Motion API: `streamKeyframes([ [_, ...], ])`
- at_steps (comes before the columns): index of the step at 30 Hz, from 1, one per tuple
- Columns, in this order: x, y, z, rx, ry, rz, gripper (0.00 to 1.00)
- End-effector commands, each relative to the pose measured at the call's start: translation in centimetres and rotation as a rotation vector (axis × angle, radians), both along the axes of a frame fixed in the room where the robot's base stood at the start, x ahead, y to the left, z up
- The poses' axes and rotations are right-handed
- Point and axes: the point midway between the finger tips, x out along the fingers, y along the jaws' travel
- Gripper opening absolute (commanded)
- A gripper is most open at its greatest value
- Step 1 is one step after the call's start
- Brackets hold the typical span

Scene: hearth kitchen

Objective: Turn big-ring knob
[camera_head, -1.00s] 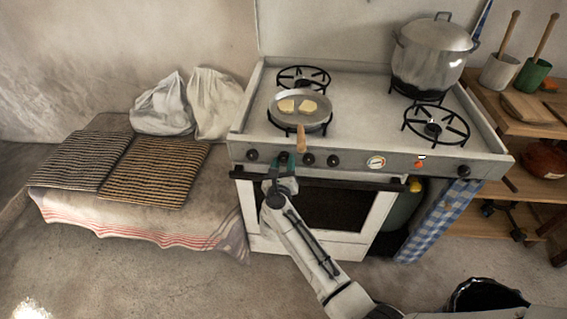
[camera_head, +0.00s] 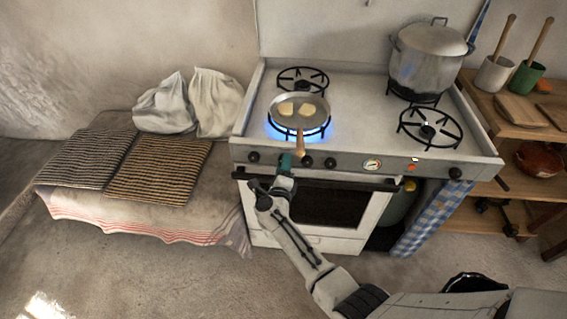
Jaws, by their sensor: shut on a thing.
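The white stove (camera_head: 350,85) has a row of dark knobs along its front panel. My gripper (camera_head: 286,163) is at the panel, shut on the second knob from the left, which its jaws mostly hide. A blue flame ring (camera_head: 270,128) burns around the front left burner, under a frying pan (camera_head: 299,122) holding two pale yellow pieces (camera_head: 286,109). The pan's wooden handle (camera_head: 301,144) points forward, just above and right of my gripper.
A large lidded pot (camera_head: 424,67) stands on the back right burner. The oven handle bar (camera_head: 340,183) runs just below my gripper. A cloth-covered bench with striped mats (camera_head: 157,170) is left of the stove. Wooden shelves (camera_head: 520,125) stand at right.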

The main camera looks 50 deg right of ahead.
Motion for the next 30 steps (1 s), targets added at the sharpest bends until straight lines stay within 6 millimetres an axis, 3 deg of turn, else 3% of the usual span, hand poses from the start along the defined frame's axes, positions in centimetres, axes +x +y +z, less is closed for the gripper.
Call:
streamKeyframes([
  [12, 0.03, 0.1, -0.01, -0.138, 0.181, 0.003, 0.11],
  [30, 0.02, 0.14, -0.14, -0.166, 0.216, 0.004, 0.11],
])
